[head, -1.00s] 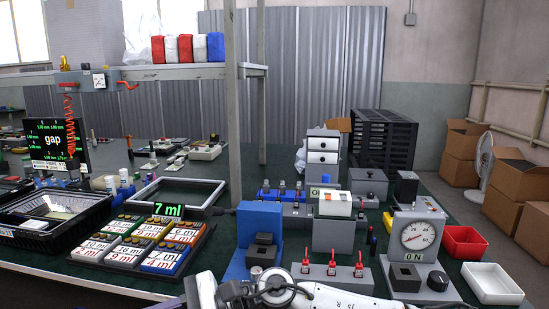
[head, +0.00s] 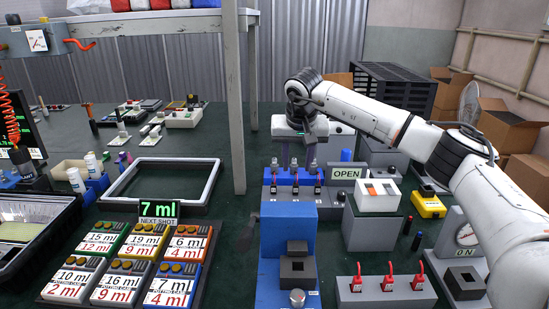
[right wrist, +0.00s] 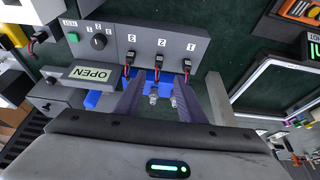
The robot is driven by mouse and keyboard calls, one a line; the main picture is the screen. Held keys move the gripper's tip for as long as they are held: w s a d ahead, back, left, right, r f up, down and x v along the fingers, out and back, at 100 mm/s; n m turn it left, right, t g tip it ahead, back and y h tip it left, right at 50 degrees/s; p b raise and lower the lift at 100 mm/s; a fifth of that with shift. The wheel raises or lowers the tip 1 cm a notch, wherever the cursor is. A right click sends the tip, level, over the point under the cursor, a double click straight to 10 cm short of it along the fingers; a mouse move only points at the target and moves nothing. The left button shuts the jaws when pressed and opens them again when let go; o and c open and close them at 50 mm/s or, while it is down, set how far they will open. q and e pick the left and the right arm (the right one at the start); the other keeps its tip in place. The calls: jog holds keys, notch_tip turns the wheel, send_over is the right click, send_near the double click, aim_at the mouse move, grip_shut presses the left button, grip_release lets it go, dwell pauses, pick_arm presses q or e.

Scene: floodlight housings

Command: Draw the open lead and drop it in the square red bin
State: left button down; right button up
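A blue-and-grey rack (head: 293,207) holds three leads in a row, with the middle lead (head: 296,178) below my right gripper. In the right wrist view, red-and-black lead ends (right wrist: 158,60) sit at the panel's marks 1, 2 and 3. My right gripper (head: 297,163) points down over the rack, its fingers (right wrist: 158,92) apart; silver tips show between them, and I cannot tell whether they touch. An OPEN sign (head: 347,173) stands right of the rack. The red bin is not visible now. My left gripper is not in view.
A grey block (head: 385,292) with three red-topped leads stands at the front. A white-topped box (head: 377,197), a yellow box (head: 428,205) and a dial gauge (head: 455,222) stand to the right. Labelled potting cases (head: 125,262) fill the left front. My right arm covers the right side.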

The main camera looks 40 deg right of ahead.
aim_at(296, 185)
jog(key=x, duration=0.8)
jog(key=shift+s+d+f, duration=0.1)
jog(key=shift+s+f, duration=0.1)
jog(key=shift+x, duration=0.8)
grip_shut()
jog(key=shift+w, duration=0.1)
jog(key=shift+r, duration=0.15)
jog(key=shift+r+p, duration=1.95)
jog(key=shift+r, duration=0.05)
jog(key=shift+r, duration=0.1)
